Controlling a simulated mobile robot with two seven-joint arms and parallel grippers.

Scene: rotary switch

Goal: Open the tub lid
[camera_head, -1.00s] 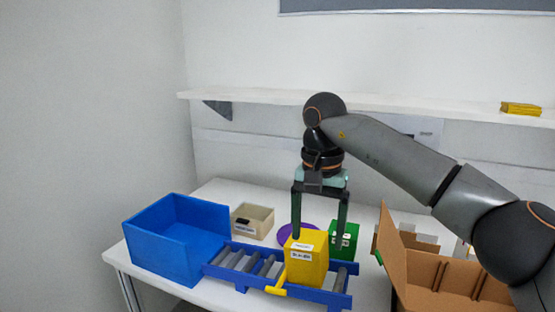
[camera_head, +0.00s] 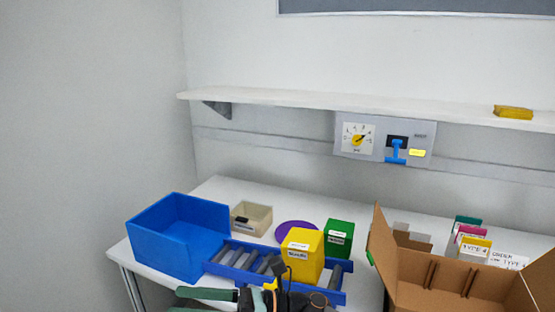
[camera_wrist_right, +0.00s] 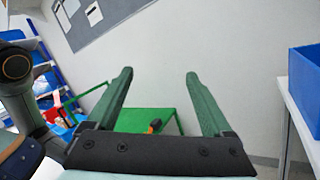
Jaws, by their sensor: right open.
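A small beige tub (camera_head: 265,222) stands on the table behind the conveyor, with a dark item and a pale label at its front. I cannot make out a lid on it. A flat purple disc (camera_head: 290,229) lies to its right, partly hidden by the yellow box; I cannot tell whether it is a lid. My right gripper (camera_head: 182,302) is low at the bottom edge of the head view, its fingers pointing left, well in front of the tub. In the wrist view the right gripper (camera_wrist_right: 157,76) is open, with nothing between its fingers. My left gripper is not in view.
A blue bin (camera_head: 150,250) stands left of a blue roller conveyor (camera_head: 236,256). A yellow box (camera_head: 309,258) is on the conveyor, a green box (camera_head: 339,238) behind it. An open cardboard box (camera_head: 450,285) is at right. A wall panel (camera_head: 375,152) hangs under the shelf (camera_head: 300,98).

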